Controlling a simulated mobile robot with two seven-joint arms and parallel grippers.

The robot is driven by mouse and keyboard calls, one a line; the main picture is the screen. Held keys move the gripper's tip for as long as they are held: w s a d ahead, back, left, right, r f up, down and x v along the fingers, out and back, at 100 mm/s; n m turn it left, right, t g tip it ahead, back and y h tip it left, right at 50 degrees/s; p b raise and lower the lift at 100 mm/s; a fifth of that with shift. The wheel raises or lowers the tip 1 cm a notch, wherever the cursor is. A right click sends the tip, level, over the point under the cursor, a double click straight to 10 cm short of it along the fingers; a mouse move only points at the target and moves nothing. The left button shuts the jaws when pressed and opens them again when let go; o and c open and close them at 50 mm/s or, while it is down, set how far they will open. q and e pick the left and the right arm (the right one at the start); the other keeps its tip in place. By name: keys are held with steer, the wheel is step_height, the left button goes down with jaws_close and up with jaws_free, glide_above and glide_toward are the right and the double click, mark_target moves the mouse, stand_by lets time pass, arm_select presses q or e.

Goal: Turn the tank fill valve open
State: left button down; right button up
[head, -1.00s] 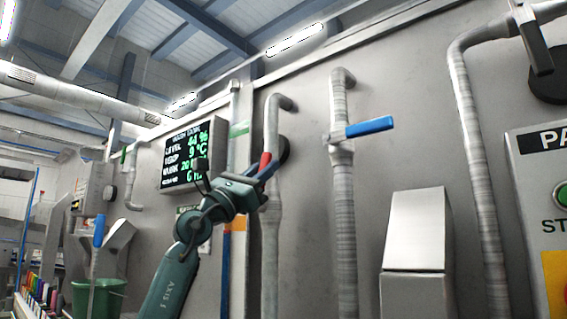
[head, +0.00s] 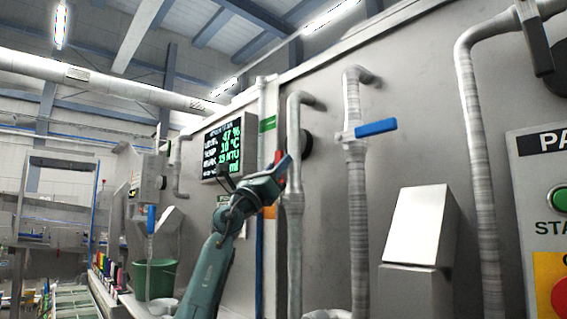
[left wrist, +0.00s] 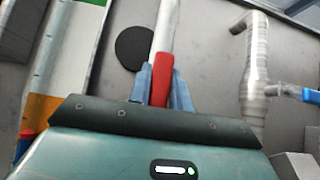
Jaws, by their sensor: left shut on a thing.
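A valve with a red handle (head: 279,157) sits on the leftmost upright grey pipe (head: 294,235). My left gripper (head: 284,168) is at this handle. In the left wrist view, the blue fingers of the left gripper (left wrist: 162,88) are shut on the red handle (left wrist: 162,80), one on each side. The handle looks roughly in line with the pipe (left wrist: 164,30) there. The valve body is mostly hidden behind the gripper. A second pipe to the right carries a blue lever (head: 376,127) pointing sideways, which also shows in the left wrist view (left wrist: 308,94). My right gripper is not in view.
A display (head: 222,146) with green readings hangs left of the pipes. A sloped grey box (head: 418,225) stands out from the wall at the right, near a button panel (head: 545,190). A green bucket (head: 155,280) stands at lower left.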

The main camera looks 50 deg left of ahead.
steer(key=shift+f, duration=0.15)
arm_select(q)
steer(key=c, duration=1.3)
jaws_free()
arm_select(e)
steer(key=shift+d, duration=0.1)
arm_select(q)
steer(key=b+v, duration=0.7)
steer(key=v, duration=0.6)
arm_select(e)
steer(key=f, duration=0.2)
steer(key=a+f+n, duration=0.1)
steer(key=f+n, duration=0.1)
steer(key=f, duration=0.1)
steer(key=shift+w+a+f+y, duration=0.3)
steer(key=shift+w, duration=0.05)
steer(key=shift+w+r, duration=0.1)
